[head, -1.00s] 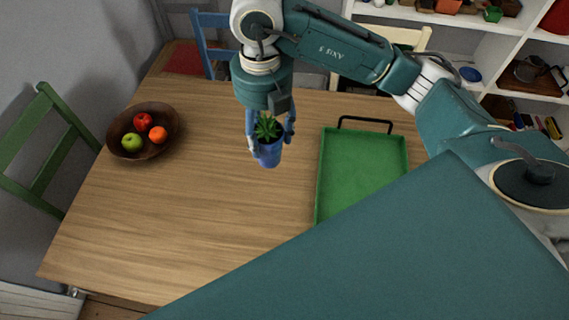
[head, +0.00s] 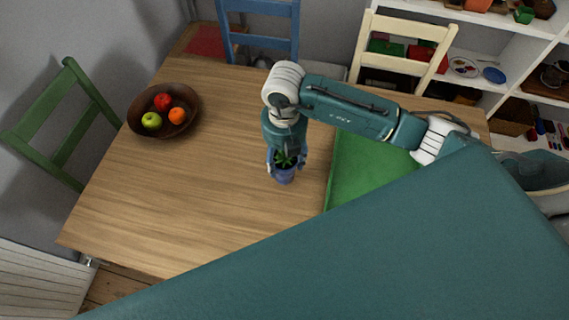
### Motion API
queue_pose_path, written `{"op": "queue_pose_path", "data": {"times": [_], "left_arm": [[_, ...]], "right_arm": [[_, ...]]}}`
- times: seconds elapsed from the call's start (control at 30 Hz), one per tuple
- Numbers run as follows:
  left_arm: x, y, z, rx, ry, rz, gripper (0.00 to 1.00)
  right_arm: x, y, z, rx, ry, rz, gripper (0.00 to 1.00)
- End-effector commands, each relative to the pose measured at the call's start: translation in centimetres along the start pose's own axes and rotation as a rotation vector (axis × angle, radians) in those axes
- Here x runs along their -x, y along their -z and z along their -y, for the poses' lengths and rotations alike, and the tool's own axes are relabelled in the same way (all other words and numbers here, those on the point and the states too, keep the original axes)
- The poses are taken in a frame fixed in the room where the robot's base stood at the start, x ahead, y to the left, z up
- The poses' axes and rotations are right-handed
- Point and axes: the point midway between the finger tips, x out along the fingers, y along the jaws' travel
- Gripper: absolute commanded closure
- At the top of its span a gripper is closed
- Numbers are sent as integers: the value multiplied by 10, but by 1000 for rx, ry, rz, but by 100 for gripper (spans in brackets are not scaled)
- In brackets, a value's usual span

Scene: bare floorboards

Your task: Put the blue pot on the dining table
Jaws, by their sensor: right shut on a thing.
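The blue pot (head: 285,176) with a small green plant in it shows in the head view, at the middle of the dining table (head: 190,200). My right gripper (head: 286,166) points down from above and is shut around the pot, with a finger on either side. The pot looks upright and at or very near the tabletop. I cannot tell whether its base touches the wood. My left gripper is not in view.
A brown bowl of fruit (head: 188,127) stands on the table at the left. A green tray (head: 345,170) lies right of the pot, partly hidden by my arm. Green (head: 60,125), blue (head: 262,42) and cream (head: 400,65) chairs surround the table. Bare tabletop lies left of the pot.

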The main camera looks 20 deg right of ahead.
Motion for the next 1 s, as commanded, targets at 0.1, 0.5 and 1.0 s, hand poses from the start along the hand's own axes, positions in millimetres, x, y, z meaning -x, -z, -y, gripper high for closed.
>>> {"op": "queue_pose_path", "data": {"times": [0.1, 0.5, 1.0], "left_arm": [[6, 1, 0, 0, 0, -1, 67], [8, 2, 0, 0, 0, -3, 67], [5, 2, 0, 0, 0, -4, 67]], "right_arm": [[-18, 1, 1, -1, 4, -3, 86], [-37, 0, 0, 1, 0, 1, 86], [-40, 0, 1, 1, 2, 0, 26]]}}
